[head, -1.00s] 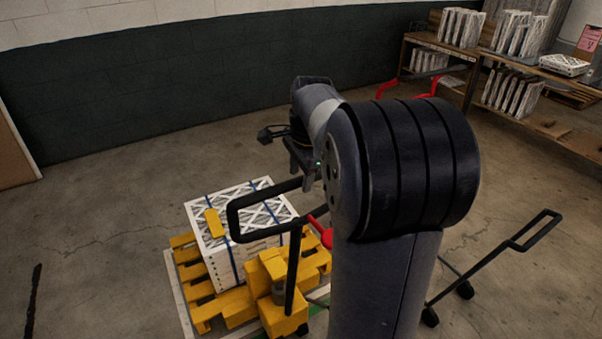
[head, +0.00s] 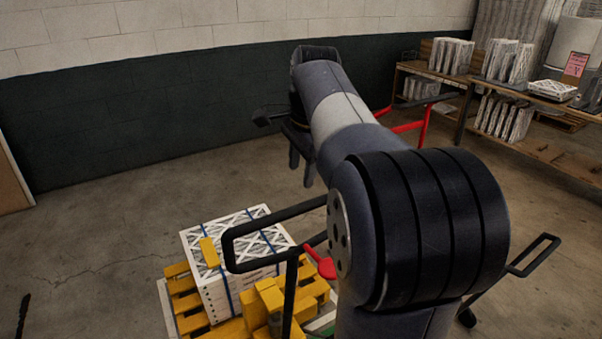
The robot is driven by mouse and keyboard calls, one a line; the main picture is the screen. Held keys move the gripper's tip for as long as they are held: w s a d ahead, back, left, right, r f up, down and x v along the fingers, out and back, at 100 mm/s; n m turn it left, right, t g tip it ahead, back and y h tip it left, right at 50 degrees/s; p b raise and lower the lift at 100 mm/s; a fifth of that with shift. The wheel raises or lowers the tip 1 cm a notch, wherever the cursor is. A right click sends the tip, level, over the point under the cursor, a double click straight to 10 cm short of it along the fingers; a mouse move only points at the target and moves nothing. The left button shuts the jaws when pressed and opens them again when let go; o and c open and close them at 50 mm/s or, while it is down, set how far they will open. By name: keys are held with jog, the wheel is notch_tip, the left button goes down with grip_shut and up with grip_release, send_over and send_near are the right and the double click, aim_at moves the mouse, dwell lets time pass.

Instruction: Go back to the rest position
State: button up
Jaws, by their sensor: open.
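My gripper (head: 301,176) hangs at the end of my arm in the middle of the head view, with two dark fingers pointing down and apart. It is open, and nothing shows between the fingers. It is in the air, above and to the right of a strapped stack of white boxed filters (head: 215,285). My arm hides part of the floor and of the things behind it.
The filter stack stands on a yellow pallet (head: 186,302) at lower left. A black cart handle (head: 262,230) rises beside it. Shelves (head: 545,146) with white filters stand at the back right. The floor at left is open.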

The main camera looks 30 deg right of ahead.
aim_at(297, 205)
jog(key=shift+f, duration=0.15)
jog(key=f, duration=0.3)
jog(key=w+f, duration=0.1)
jog(key=f, duration=0.3)
jog(key=w+f, duration=0.1)
jog(key=f, duration=0.2)
jog(key=shift+f+p, duration=0.15)
jog(key=shift+p, duration=0.15)
jog(key=shift+f, duration=0.2)
jog(key=shift+s+r, duration=0.2)
jog(key=shift+s, duration=0.7)
jog(key=shift+w+f, duration=0.1)
jog(key=shift+w, duration=0.1)
jog(key=shift+s, duration=0.1)
